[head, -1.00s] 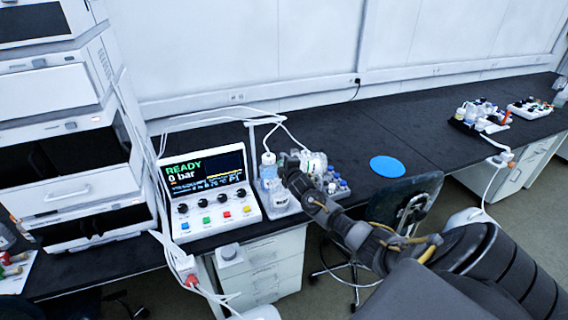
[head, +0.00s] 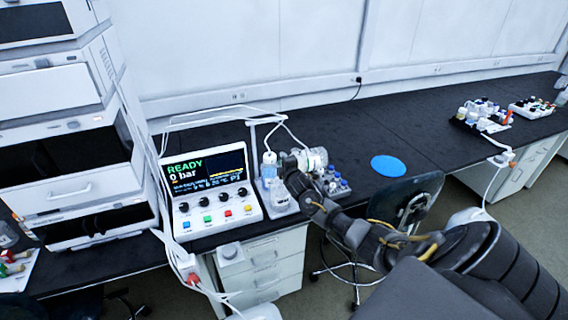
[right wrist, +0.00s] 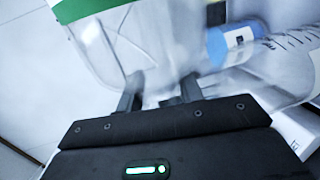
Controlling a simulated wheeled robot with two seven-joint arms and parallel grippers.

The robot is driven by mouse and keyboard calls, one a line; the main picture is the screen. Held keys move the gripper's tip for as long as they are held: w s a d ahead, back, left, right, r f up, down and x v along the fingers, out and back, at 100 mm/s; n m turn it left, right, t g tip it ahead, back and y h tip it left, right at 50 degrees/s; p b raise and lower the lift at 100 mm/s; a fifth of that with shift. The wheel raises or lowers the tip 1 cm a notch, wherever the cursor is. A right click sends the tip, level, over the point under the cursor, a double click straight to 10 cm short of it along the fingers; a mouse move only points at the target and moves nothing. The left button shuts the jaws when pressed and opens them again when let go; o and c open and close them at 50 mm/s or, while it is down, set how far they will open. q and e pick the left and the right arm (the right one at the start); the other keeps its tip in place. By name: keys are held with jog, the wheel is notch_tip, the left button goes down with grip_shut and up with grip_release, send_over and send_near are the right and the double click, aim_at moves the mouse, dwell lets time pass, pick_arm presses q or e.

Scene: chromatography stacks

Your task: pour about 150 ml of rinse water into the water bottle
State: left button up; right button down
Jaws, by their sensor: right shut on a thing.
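My right gripper (head: 294,165) is shut on a clear bottle (head: 317,158), raised over the tray beside the control panel. In the head view this bottle lies tilted well over, nearly on its side. In the right wrist view my two fingers (right wrist: 160,92) are against the clear bottle (right wrist: 135,45), which has a green band. A capped bottle with tubing (head: 268,166) stands in the tray, left of my gripper. A clear labelled vessel (head: 281,198) is in front of it. I cannot tell which is the water bottle. My arm hides part of the tray. My left gripper is not in view.
The panel (head: 208,190) reads READY, 0 bar. Small blue-capped vials (head: 337,184) stand right of my gripper. In the right wrist view a blue-labelled container (right wrist: 232,42) and a graduated clear vessel (right wrist: 285,65) are close by. The bench around the blue disc (head: 388,168) is clear.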

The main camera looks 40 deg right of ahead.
jog(key=shift+r, duration=0.2)
jog(key=shift+d+r+m+t+y, duration=0.2)
jog(key=shift+m+t+y, duration=0.1)
jog(key=shift+m, duration=0.8)
jog(key=shift+s+d+r+m+y+p, duration=0.1)
jog(key=shift+r+m+y+p, duration=0.2)
jog(key=shift+r+m+p, duration=0.45)
jog(key=shift+d+r+m, duration=0.1)
jog(key=shift+m, duration=0.55)
